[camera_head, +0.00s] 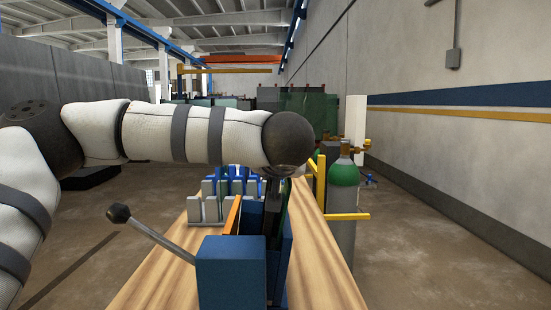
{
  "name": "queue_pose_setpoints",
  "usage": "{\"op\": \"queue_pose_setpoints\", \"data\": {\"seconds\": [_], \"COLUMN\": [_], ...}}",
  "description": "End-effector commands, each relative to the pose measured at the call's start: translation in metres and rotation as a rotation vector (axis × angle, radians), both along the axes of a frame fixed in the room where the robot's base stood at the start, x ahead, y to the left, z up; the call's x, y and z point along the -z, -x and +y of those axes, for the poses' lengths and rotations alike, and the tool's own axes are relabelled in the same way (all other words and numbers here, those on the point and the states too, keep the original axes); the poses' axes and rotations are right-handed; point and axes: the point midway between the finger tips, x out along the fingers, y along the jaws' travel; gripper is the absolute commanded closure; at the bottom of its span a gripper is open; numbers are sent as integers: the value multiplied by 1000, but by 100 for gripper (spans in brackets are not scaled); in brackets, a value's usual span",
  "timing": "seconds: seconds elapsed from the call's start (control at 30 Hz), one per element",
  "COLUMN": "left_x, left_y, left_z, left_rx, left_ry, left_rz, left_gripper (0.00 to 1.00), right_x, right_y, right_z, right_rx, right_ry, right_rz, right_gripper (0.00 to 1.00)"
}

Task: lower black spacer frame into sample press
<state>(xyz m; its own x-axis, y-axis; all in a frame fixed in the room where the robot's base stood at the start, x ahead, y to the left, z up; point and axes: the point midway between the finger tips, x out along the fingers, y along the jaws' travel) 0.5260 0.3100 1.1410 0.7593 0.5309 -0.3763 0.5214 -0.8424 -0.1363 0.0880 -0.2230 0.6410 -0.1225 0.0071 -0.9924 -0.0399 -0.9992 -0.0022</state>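The blue sample press (231,272) stands on the wooden table, with a lever ending in a black knob at its left. My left arm reaches in from the left, and my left gripper (272,189) hangs downward over the press opening. A dark upright piece (272,222), which looks like the black spacer frame, shows directly below the gripper, between the blue walls of the press. Its lower part is hidden by the press. The fingertips are small and dark here, so I cannot tell whether they grip it. My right gripper is not in view.
An orange plate (233,216) stands upright at the press's left. Grey slotted racks (207,208) with blue parts stand behind it. The wooden table (318,265) is bare to the right. A green-topped gas cylinder (343,215) and yellow bars (320,182) stand beyond its right edge.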

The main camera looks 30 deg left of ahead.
Motion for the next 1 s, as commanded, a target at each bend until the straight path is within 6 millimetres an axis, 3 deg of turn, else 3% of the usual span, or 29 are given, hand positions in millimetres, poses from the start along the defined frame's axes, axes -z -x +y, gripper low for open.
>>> {"op": "queue_pose_setpoints", "data": {"seconds": [0.37, 0.4, 0.47, 1.0], "left_x": [7, 7, 7, 5], "left_y": [0, 0, 0, 0], "left_z": [0, 0, 0, 0], "left_rx": [3, 3, 3, 2], "left_ry": [0, 0, 0, 0], "left_rz": [6, 8, 8, 4], "left_gripper": [100, 78, 65, 64], "right_x": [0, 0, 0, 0], "right_y": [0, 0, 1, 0], "right_z": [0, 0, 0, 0], "right_rx": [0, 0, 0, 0], "right_ry": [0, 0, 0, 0], "right_rz": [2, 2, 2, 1], "right_gripper": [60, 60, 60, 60]}}
